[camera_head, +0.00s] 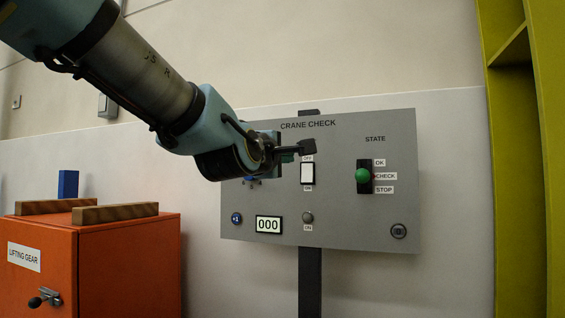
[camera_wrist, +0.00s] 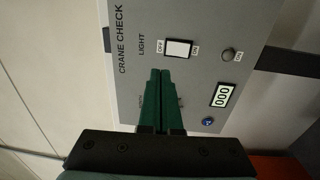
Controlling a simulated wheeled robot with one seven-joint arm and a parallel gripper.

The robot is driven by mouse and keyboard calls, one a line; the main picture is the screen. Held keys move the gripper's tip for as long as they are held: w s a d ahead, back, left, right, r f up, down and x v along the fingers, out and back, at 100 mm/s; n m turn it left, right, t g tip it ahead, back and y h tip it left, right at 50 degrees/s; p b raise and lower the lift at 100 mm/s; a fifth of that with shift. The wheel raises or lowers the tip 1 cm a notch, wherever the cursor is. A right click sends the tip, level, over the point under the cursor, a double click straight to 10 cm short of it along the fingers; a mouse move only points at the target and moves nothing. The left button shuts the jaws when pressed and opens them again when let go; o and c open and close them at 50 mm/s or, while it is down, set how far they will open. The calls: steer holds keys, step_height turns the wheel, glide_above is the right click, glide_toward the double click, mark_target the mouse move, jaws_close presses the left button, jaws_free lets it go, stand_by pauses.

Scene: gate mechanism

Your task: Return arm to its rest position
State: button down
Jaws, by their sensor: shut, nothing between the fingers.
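My arm reaches in from the upper left in the head view, with my gripper (camera_head: 293,153) in front of the upper part of the grey CRANE CHECK panel (camera_head: 345,225). In the wrist view my gripper's green fingers (camera_wrist: 160,76) lie side by side, shut and empty. Their tips are close to the white rocker switch (camera_wrist: 178,48) labelled OFF and ON; I cannot tell whether they touch. The switch also shows in the head view (camera_head: 307,173). My gripper hides part of the panel's left side.
A STATE selector with a green knob (camera_head: 362,175) stands beside the CHECK label. A counter (camera_head: 268,225) reads 000, near a blue button (camera_head: 236,218) and a grey lamp (camera_head: 307,217). An orange LIFTING GEAR cabinet (camera_head: 140,265) stands lower left. A yellow-green frame (camera_head: 505,180) stands right.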

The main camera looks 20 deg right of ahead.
steer(key=w+a+f+m+g+y, duration=0.25)
steer(key=a+f, duration=0.25)
steer(key=f, duration=0.4)
steer(key=w+a+f+m+g+y, duration=0.1)
steer(key=w+a+f+y, duration=0.15)
steer(key=a+f, duration=0.5)
steer(key=w+a+f+m+g+y, duration=0.2)
steer(key=a+f+y, duration=0.2)
steer(key=f, duration=0.6)
steer(key=s+a+f+m+g+y, duration=0.1)
steer(key=s+a+f+m+g, duration=0.1)
steer(key=s+a+f, duration=0.3)
steer(key=s+a+f+m+g+y, duration=0.2)
steer(key=s+a+f+m+g, duration=0.1)
steer(key=a+f, duration=0.7)
steer(key=s+g, duration=0.1)
steer(key=s, duration=0.1)
steer(key=shift+s, duration=0.4)
steer(key=shift+a+g, duration=0.1)
steer(key=shift+g, duration=0.15)
